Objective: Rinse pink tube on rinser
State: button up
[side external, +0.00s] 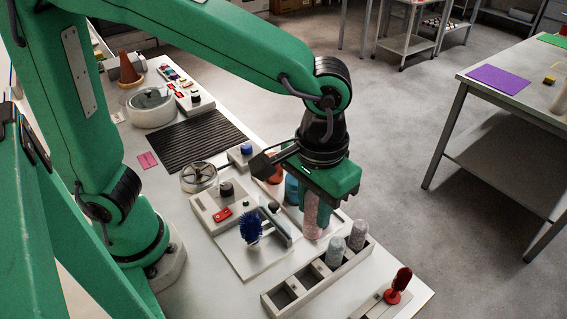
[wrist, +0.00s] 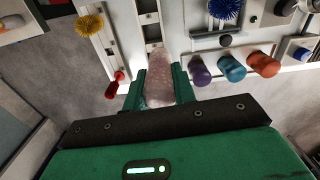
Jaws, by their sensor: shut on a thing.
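The pink tube (side external: 311,219), pale and speckled, is held roughly upright between the green fingers of my gripper (side external: 320,208). In the wrist view the pink tube (wrist: 159,84) lies between the two fingers of my gripper (wrist: 160,85), which are shut on it. In the side view its lower end is just behind the grey slotted rack; I cannot tell whether it touches anything. A blue bristly brush (side external: 252,228) stands on a pale plate left of the tube and also shows in the wrist view (wrist: 224,8). I cannot tell for sure which fixture is the rinser.
The rack (side external: 284,297) holds two greyish tubes (side external: 336,250) and has empty slots. Purple (wrist: 200,71), teal (wrist: 232,67) and orange (wrist: 263,64) tubes stand beside my gripper. A red-handled item (side external: 401,281) is at the front right. A yellow brush (wrist: 90,25) shows in the wrist view.

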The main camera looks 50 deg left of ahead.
jog(key=w+a+n, duration=0.2)
jog(key=a+n, duration=0.2)
jog(key=a, duration=0.7)
jog(key=w+a+n, duration=0.3)
jog(key=a+n, duration=0.1)
jog(key=a, duration=0.7)
jog(key=s+a+n, duration=0.5)
jog(key=a, duration=0.3)
jog(key=s+a+n, duration=0.4)
jog(key=s+a, duration=0.1)
jog(key=a, duration=0.4)
notch_tip(320, 180, down, 7)
jog(key=shift+s+d+f, duration=0.1)
jog(key=shift+f, duration=1.4)
jog(key=shift+f, duration=0.15)
jog(key=shift+f, duration=0.8)
